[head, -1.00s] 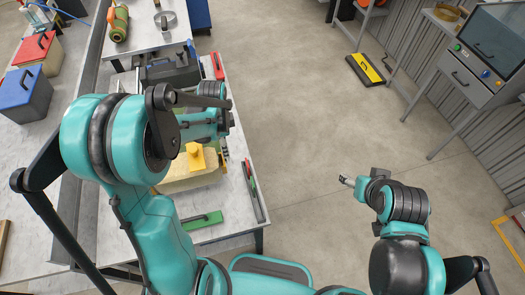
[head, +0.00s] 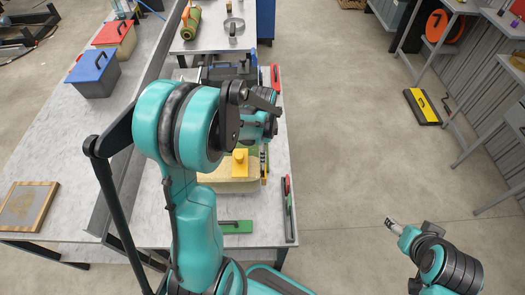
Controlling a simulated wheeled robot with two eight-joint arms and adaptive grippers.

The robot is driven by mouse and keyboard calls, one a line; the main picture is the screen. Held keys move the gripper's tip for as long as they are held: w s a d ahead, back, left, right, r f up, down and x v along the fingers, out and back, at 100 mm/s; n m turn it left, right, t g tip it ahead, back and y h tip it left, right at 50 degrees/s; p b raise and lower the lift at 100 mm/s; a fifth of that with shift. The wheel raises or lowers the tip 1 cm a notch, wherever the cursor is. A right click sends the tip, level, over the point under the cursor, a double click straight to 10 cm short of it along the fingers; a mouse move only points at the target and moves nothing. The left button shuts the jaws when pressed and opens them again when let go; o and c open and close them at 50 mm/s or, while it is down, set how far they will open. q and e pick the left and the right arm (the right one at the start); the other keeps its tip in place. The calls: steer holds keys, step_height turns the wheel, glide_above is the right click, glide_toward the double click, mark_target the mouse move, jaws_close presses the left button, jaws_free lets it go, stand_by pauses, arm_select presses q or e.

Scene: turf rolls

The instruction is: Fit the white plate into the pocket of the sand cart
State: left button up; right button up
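A sand-coloured block-like body (head: 228,187) with a yellow block (head: 240,162) on top stands on the grey bench; it may be the sand cart, but its pocket cannot be made out. I cannot pick out the white plate. My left arm reaches over the bench, and its gripper (head: 264,155) is beside the yellow block, largely hidden by my arm; its fingers are not clear. My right gripper (head: 391,224) is over open floor at the lower right, away from the bench; its small fingertips do not show whether they are apart.
A green flat piece (head: 236,227) and a red-and-green tool (head: 287,195) lie near the bench's front and right edges. Dark toolboxes (head: 228,72) stand behind the arm. Blue (head: 93,75) and red-lidded (head: 115,38) boxes stand at left.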

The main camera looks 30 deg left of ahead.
arm_select(q)
steer(key=shift+f+b, duration=2.15)
steer(key=shift+f, duration=0.35)
steer(key=shift+s+d+f+b, duration=0.2)
steer(key=shift+s+f+b, duration=0.15)
steer(key=shift+f+b, duration=0.15)
steer(key=c, duration=0.3)
steer(key=shift+f, duration=0.1)
steer(key=shift+o, duration=0.9)
steer(key=shift+w+a+f, duration=0.15)
steer(key=shift+w+f, duration=0.1)
steer(key=shift+w, duration=0.05)
steer(key=o, duration=1.9)
steer(key=shift+c, duration=0.2)
steer(key=shift+o, duration=0.7)
steer(key=shift+r, duration=0.1)
steer(key=shift+w+a+r, duration=0.1)
